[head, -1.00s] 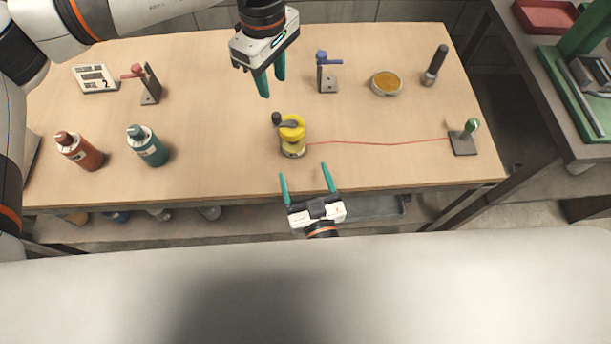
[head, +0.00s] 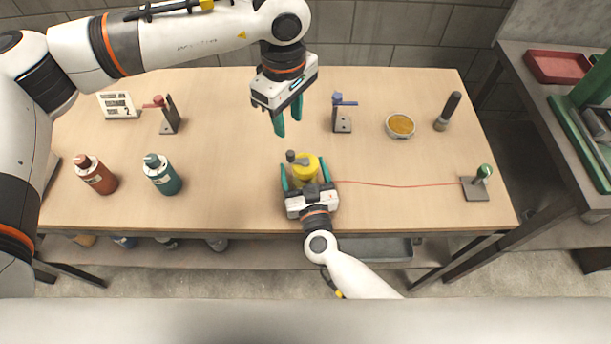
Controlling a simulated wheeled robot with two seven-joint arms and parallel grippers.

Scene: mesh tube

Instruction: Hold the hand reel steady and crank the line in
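The yellow hand reel (head: 306,168) stands on the table near the front edge, with a grey crank arm and a dark knob (head: 291,156) on top toward the left. A thin red line (head: 400,186) runs from it to a small post with a green ball (head: 484,172) on a dark plate at the right. My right gripper (head: 305,175) comes in from the front, open, with one finger on each side of the reel; firm contact is not visible. My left gripper (head: 288,117) is open and empty, pointing down above the table behind the reel and slightly left of it.
A blue-topped bracket (head: 342,115), an amber dish (head: 400,125) and a dark upright cylinder (head: 447,112) stand at the back right. A red-topped bracket (head: 167,114), a number sign (head: 118,106), an orange bottle (head: 97,175) and a teal bottle (head: 162,174) are at the left.

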